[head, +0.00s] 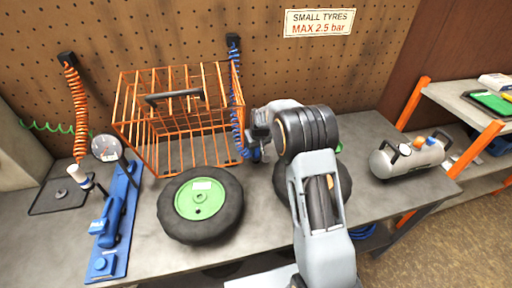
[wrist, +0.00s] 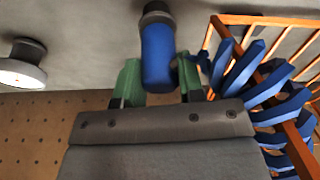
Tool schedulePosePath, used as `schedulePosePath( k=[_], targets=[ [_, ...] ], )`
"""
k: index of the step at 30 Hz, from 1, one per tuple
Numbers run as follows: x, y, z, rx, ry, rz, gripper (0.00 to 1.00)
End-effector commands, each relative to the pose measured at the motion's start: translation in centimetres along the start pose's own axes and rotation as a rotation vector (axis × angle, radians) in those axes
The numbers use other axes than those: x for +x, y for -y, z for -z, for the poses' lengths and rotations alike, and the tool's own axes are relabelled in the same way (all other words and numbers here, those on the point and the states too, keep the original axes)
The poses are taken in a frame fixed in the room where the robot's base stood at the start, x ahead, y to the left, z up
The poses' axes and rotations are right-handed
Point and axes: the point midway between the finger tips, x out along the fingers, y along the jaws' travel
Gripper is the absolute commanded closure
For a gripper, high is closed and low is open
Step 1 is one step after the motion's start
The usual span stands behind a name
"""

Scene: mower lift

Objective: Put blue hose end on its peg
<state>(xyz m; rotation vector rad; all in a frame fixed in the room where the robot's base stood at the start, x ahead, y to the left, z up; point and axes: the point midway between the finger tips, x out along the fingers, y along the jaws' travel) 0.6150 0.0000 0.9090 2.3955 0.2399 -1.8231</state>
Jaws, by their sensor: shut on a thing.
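The blue hose end (wrist: 157,55) is a blue cylinder with a dark grey tip. In the wrist view it sits between the green fingers of my gripper (wrist: 157,82), which is shut on it. The coiled blue hose (head: 237,95) hangs from a black bracket (head: 233,41) on the pegboard, behind the right side of the orange cage. My gripper (head: 259,137) is just right of the cage in the head view, above the bench. A grey knob with a pale round face (wrist: 22,68) is apart from the hose end; I cannot tell whether it is the peg.
The orange wire cage (head: 180,110) stands close beside my gripper; its bars show in the wrist view (wrist: 262,20). A green-hubbed tyre (head: 200,205) lies in front, and another (head: 283,188) is partly hidden by my arm. A grey tank (head: 407,158) stands at the bench's right end.

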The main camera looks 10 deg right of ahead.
Motion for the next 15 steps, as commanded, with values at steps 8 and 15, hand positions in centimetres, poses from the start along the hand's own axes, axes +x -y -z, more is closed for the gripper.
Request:
schedulePosePath(
  k=[8,15],
  targets=[
    [0.19,-0.03,-0.02,0.0,-0.002,0.0,0.97],
    [0.46,-0.02,-0.13,0.0,-0.001,0.0,0.55]
  ],
)
